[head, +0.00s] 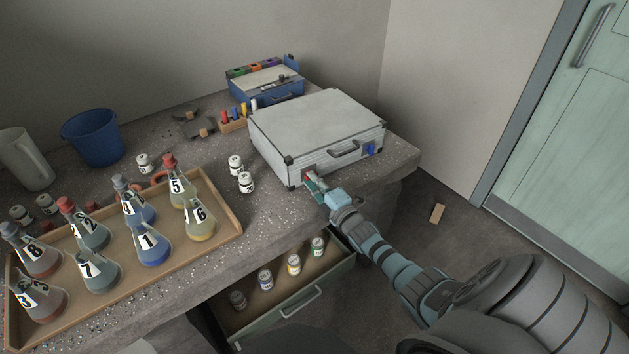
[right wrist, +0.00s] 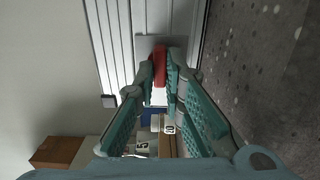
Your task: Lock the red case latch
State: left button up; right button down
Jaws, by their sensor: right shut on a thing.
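The closed silver case (head: 315,128) lies on the bench with its handle (head: 344,150) on the front face. The red latch (head: 308,174) is at the left of that face, mostly hidden by my right gripper (head: 314,185). In the right wrist view the red latch (right wrist: 159,66) sits between the fingertips of my right gripper (right wrist: 163,72), which is shut on it. I cannot tell the latch's exact angle. A blue latch (head: 371,150) is at the right of the same face. My left gripper is not in view.
A wooden tray (head: 222,240) of numbered flasks stands left of the case. White jars (head: 246,183) stand between them. An open drawer (head: 325,285) with several small jars is below the bench edge. A blue toolbox (head: 266,88) is behind the case.

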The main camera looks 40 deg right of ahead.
jog(key=c, duration=1.7)
grip_release()
jog(key=shift+s, duration=0.15)
jog(key=s, duration=0.4)
jog(key=s+a, duration=0.1)
jog(key=s, duration=0.6)
jog(key=shift+s+a, duration=0.15)
jog(key=shift+s, duration=0.2)
